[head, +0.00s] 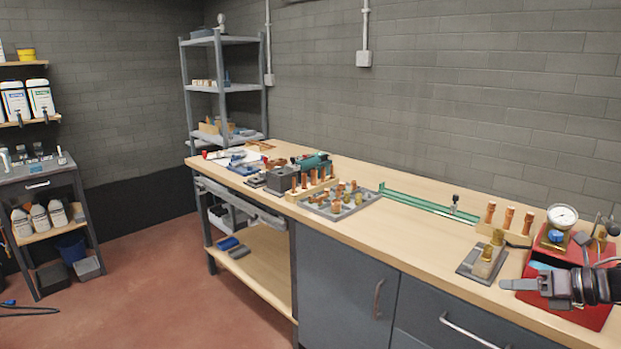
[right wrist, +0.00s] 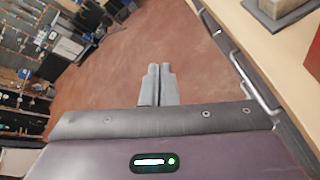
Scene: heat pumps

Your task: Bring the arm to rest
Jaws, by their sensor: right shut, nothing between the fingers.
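My right gripper (head: 516,284) comes in from the right edge in the head view, in front of a red box with a round gauge. Its fingers are shut and empty, pointing left, near the bench's front edge. In the right wrist view the two grey fingers (right wrist: 159,70) lie side by side with the reddish floor behind them. My left gripper is not in either view.
The wooden workbench (head: 400,235) runs along the block wall. The red box (head: 535,268) with its gauge, a grey block with brass fittings (head: 482,262) and copper pieces (head: 508,218) stand at the right end. A drawer handle (right wrist: 232,62) is near the fingers' right. Open floor (head: 150,280) lies left.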

